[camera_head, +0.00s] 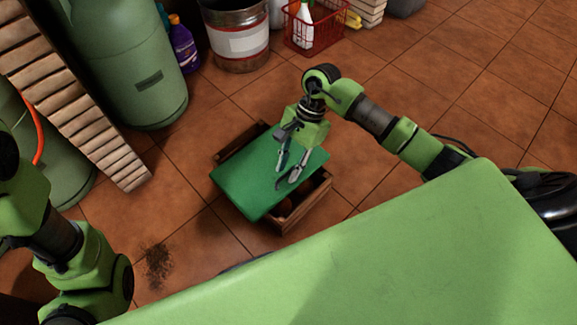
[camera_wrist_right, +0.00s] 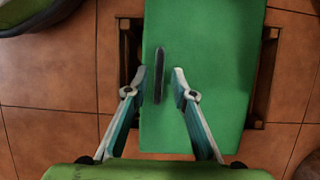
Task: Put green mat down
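The green mat (camera_head: 262,189) is a flat board lying over a wooden crate (camera_head: 306,204) on the floor; whether it rests fully on the rim I cannot tell. My right gripper (camera_head: 288,168) is above the mat, pointing down. In the wrist view its fingertips (camera_wrist_right: 160,72) are apart, one on each side of the slot, with nothing seen held between them. My left gripper is out of view.
A metal bucket (camera_head: 236,42), a purple bottle (camera_head: 183,45) and a red basket (camera_head: 313,28) stand behind the crate. Tiled floor (camera_head: 470,90) is clear at the right; a dark stain (camera_head: 157,265) lies front left.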

